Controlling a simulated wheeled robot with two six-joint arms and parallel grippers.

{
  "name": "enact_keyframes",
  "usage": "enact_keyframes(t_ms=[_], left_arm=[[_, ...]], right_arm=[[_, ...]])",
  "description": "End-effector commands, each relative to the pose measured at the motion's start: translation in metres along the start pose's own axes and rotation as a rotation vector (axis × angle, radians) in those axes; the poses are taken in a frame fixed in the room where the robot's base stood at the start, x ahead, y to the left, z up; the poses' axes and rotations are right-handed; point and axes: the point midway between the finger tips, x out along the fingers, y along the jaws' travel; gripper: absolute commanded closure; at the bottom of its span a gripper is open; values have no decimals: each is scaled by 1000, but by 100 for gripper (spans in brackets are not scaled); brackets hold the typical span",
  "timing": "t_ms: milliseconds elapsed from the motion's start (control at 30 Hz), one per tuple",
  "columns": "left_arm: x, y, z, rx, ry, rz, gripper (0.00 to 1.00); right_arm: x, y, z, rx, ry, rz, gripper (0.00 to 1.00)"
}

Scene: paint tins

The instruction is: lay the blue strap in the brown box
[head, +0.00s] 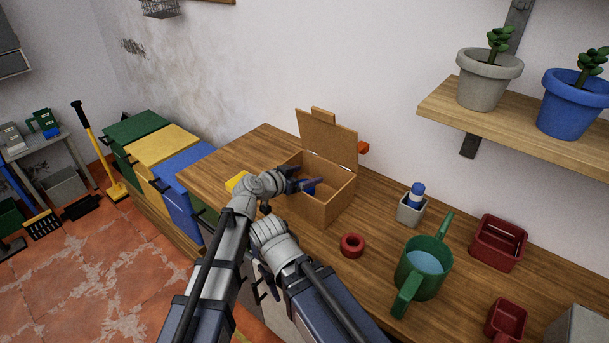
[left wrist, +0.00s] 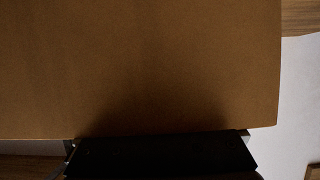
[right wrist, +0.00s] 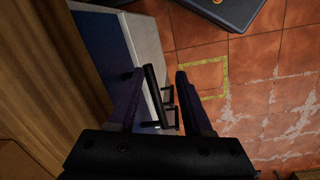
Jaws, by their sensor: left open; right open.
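The brown box (head: 325,209) stands on the wooden bench with its lid (head: 328,138) raised at the back. A small blue piece (head: 309,190), which looks like the blue strap, shows at the box's left inside, by my left fingers; most of it is hidden. My left gripper (head: 306,184) is open, its dark fingers over the box opening. In the left wrist view a brown panel (left wrist: 150,65), seemingly part of the box, fills most of the picture and the fingers are hidden. My right gripper (right wrist: 155,85) is open and empty, pointing down beside the bench front above the tiled floor.
A yellow object (head: 237,182) lies left of the box, partly behind my left arm. A red ring (head: 352,245), a grey cup (head: 411,210) with a blue-capped bottle, a green watering can (head: 423,270) and red bins (head: 498,243) stand to the right. A shelf (head: 520,125) overhangs there.

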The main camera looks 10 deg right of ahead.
Motion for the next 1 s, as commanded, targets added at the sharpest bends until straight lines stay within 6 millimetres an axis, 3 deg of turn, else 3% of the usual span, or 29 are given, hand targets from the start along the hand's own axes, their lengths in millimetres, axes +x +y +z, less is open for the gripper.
enact_keyframes(t_ms=[267,500,700,1000], left_arm=[[-8,0,-17,2,-2,0,0],[-66,1,-14,-1,-1,-3,0],[-102,1,-13,0,0,-3,0],[-124,0,-11,1,0,-1,0]], right_arm=[[-19,2,1,0,0,0,50],[-38,4,2,0,0,0,50],[-51,5,3,1,0,0,50],[-58,6,3,1,0,0,50]])
